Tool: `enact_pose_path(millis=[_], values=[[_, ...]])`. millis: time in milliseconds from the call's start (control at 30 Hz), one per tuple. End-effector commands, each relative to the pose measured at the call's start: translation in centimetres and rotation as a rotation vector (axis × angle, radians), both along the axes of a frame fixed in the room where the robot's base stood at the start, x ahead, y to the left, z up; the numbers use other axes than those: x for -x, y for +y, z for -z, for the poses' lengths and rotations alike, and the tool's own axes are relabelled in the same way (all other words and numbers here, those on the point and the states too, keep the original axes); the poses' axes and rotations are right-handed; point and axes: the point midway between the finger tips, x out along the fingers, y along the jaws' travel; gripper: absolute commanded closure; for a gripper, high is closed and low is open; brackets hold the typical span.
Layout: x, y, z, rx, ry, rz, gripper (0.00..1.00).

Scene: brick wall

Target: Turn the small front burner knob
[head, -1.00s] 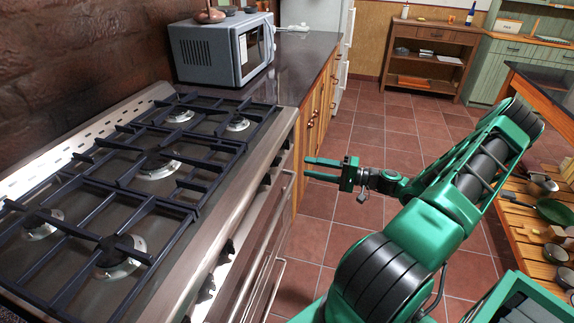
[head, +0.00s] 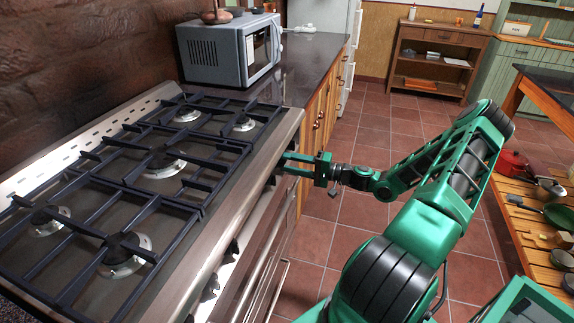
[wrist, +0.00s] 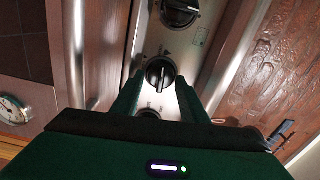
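The stove (head: 225,190) stands at the left with its control knobs along the front panel. In the wrist view a round black knob (wrist: 160,73) with a pale pointer line sits between the fingertips of my gripper (wrist: 159,83). A larger-looking black knob (wrist: 180,12) is above it, and another knob (wrist: 149,114) is partly hidden below. My gripper (head: 285,164) is open, its fingers pointing at the front panel on either side of the middle knob. I cannot tell whether they touch it. In the head view the stove's edge partly hides the fingertips and that knob.
An oven door handle (head: 262,285) runs along the stove front below the knobs. A grey microwave (head: 215,52) stands on the dark counter behind. A wooden shelf rack (head: 545,225) with pans is at the right. The tiled floor (head: 345,225) between is clear.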

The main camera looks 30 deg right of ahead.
Motion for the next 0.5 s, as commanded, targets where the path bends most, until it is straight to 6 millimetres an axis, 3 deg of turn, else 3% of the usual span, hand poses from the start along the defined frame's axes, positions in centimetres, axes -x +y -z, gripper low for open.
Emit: enact_pose_path(millis=[133, 267, 500], values=[[0.0, -0.01, 0.0, 0.0, 0.0, 0.0, 0.6], [0.02, -0.03, 0.02, 0.001, 0.001, 0.0, 0.89], [0.01, 0.0, 0.11, -0.038, 0.033, -0.001, 0.89]])
